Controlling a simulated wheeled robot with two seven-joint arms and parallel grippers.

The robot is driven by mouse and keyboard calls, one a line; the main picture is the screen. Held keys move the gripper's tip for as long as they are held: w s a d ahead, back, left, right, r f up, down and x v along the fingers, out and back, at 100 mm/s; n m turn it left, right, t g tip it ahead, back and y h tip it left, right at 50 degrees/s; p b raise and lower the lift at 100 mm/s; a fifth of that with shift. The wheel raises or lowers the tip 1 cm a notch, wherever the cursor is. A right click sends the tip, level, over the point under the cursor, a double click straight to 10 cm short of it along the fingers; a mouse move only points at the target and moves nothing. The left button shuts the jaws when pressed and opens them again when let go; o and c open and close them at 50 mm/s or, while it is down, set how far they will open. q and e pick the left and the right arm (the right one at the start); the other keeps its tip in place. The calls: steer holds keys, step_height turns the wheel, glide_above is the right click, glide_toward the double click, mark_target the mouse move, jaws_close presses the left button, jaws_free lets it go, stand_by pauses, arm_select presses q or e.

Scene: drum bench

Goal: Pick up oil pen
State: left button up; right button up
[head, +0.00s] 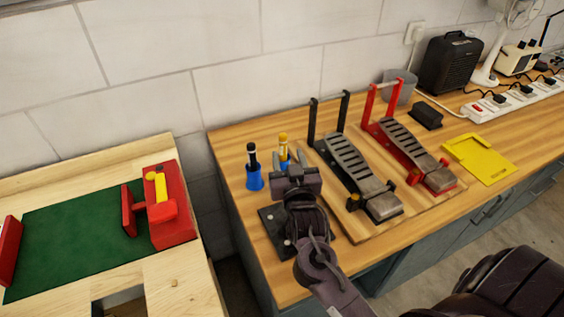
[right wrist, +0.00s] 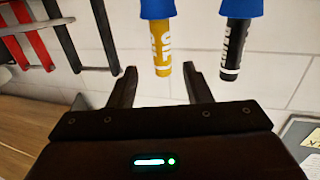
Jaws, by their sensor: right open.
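In the right wrist view, the pen's free end lies between the two open fingertips (right wrist: 160,72), with a gap on each side. The gripper partly hides the pen's holder in the head view. My left gripper is not in view.
A black pen (head: 252,154) in a blue holder stands close left of the oil pen. A black pedal (head: 352,165) and a red pedal (head: 411,148) stand to the right on a board. A dark plate (head: 270,217) lies near the bench's left edge. A wall is behind.

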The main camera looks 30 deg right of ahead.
mark_target(284, 145)
steer(key=shift+w+d+r+p, duration=0.15)
steer(key=shift+w+r+p, duration=0.05)
steer(key=shift+w, duration=0.25)
steer(key=shift+w+d+r+p, duration=0.15)
steer(key=shift+w+p, duration=0.05)
steer(key=shift+w, duration=0.2)
steer(key=p+x, duration=0.1)
steer(key=x, duration=0.3)
steer(key=shift+w+f+p, duration=0.15)
steer(key=shift+w+p, duration=0.2)
steer(key=shift+p, duration=0.05)
steer(key=shift+s, duration=0.1)
steer(key=shift+c, duration=0.9)
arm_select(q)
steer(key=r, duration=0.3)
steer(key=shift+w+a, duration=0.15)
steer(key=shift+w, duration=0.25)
arm_select(e)
steer(key=c, duration=0.6)
